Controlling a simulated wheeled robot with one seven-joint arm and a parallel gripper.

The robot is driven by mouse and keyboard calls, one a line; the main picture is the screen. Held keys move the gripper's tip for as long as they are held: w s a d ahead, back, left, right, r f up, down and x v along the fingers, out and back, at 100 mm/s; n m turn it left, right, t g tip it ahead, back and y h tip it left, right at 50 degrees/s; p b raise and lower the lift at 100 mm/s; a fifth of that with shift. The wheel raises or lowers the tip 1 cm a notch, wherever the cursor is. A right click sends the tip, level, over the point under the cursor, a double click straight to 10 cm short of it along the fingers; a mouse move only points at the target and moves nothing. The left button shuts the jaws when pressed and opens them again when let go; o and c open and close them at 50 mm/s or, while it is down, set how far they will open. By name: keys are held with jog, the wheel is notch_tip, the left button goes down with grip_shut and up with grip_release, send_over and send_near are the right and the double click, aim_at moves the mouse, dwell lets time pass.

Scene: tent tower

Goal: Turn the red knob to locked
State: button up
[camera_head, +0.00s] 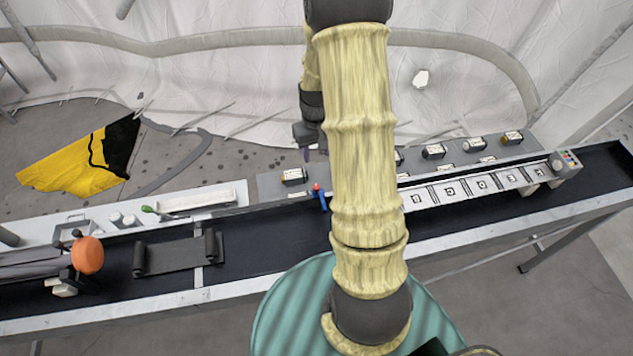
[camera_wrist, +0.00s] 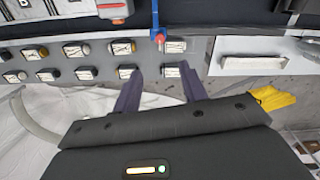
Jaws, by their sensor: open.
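A small red knob-like piece (camera_head: 316,187) sits at the end of a blue handle (camera_head: 322,201) by the grey panel at mid bench, left of my arm. In the wrist view the red piece (camera_wrist: 160,40) and blue handle (camera_wrist: 157,18) are ahead of the fingertips, near the panel edge. Which way it is set, I cannot tell. My gripper (camera_wrist: 156,75) is open and empty, its two dark fingers over the panel and apart from the red piece. In the head view my gripper (camera_head: 305,135) is small and partly hidden behind my arm.
The grey panel (camera_wrist: 100,59) carries several labelled boxes with dark knobs. A long dark bench (camera_head: 265,240) runs across the scene. An orange round object (camera_head: 87,255) and a black tray (camera_head: 172,256) are on its left. A yellow-black cloth (camera_head: 85,165) lies behind on the floor.

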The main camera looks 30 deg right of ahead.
aim_at(316, 186)
notch_tip(316, 186, down, 15)
jog(key=p, duration=0.4)
jog(key=shift+f+p, duration=0.2)
jog(key=shift+p, duration=0.2)
grip_shut()
jog(key=shift+f+m+b, duration=0.2)
jog(key=shift+m+b, duration=0.7)
jog(key=shift+b, duration=0.25)
jog(key=shift+m+b, duration=0.7)
jog(key=shift+m, duration=0.3)
jog(key=shift+r+m, duration=0.25)
jog(key=shift+m, duration=0.15)
grip_release()
